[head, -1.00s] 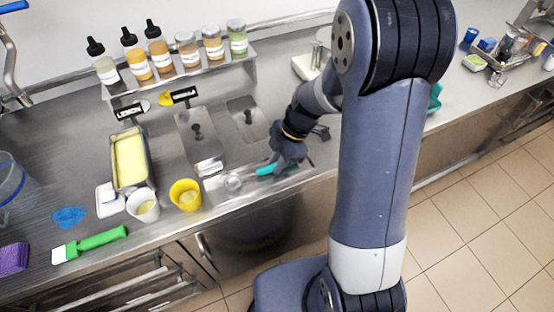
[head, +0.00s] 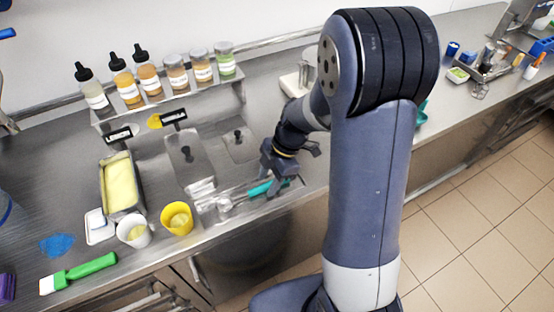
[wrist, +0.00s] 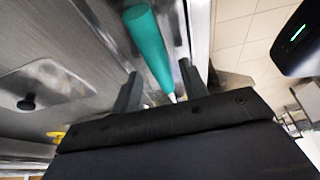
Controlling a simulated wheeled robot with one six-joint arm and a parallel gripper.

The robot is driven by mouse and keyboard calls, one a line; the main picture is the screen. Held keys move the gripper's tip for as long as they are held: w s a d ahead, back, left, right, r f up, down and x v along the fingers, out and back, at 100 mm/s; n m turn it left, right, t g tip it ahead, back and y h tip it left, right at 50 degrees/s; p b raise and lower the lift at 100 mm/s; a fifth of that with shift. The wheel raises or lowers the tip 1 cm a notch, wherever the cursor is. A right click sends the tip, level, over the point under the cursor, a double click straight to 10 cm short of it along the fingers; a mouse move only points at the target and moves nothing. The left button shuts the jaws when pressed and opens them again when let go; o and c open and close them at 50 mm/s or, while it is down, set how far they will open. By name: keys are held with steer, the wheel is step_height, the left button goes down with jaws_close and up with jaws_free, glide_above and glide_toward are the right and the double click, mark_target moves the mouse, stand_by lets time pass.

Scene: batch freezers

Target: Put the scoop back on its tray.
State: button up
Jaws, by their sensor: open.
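The scoop has a teal handle (head: 262,188) and a clear or shiny metal bowl (head: 225,204) at its left end. It lies along a narrow metal tray (head: 205,208) near the counter's front edge. I cannot tell whether it rests fully on the tray. My gripper (head: 285,176) is over the right end of the handle, with its jaws open.
A yellow cup (head: 177,218) and a white cup (head: 136,232) stand left of the tray. Lidded metal wells (head: 187,160) lie behind it. A bottle shelf (head: 170,108) stands at the back. A green-handled brush (head: 80,272) lies front left.

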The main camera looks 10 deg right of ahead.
steer(key=b+v, duration=0.1)
steer(key=v, duration=1)
steer(key=shift+r, duration=0.25)
